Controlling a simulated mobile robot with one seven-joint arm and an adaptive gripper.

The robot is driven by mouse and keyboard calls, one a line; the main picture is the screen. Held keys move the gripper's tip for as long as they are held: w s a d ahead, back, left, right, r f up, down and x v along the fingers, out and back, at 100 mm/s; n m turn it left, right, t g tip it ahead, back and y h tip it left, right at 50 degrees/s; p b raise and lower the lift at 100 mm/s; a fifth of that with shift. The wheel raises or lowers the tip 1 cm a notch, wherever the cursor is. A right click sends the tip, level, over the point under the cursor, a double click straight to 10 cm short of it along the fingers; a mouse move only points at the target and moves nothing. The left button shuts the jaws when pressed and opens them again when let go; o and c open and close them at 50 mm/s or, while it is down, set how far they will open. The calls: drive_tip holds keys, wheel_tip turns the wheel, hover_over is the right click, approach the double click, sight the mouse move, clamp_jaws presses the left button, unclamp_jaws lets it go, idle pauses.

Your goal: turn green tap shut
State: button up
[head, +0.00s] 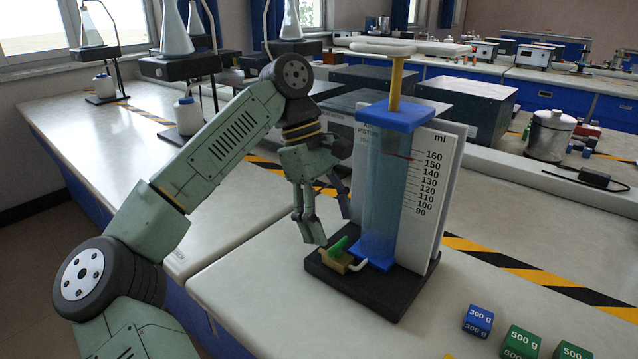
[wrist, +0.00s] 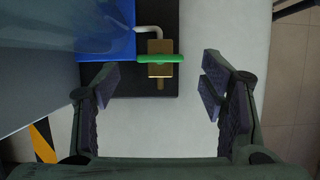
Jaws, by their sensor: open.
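The green tap (head: 338,245) is a small handle on a brass valve body (head: 335,262) at the front left of the black base. In the wrist view the green tap (wrist: 160,58) is a bar lying across the brass body (wrist: 160,70), between and beyond my fingertips. A white bent tube (head: 358,265) joins the valve to the clear blue piston cylinder (head: 385,190). My gripper (head: 322,215) is just above and beside the tap. In the wrist view my gripper (wrist: 160,85) is open with nothing between its fingers, and I see no contact with the tap.
The cylinder has a blue top, a yellow rod and a white scale board (head: 428,185) on the black base (head: 370,290). Weight blocks (head: 478,321) lie at the front right. Dark boxes (head: 465,105) stand behind. The white bench left of the base is clear.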

drive_tip(key=v, duration=0.9)
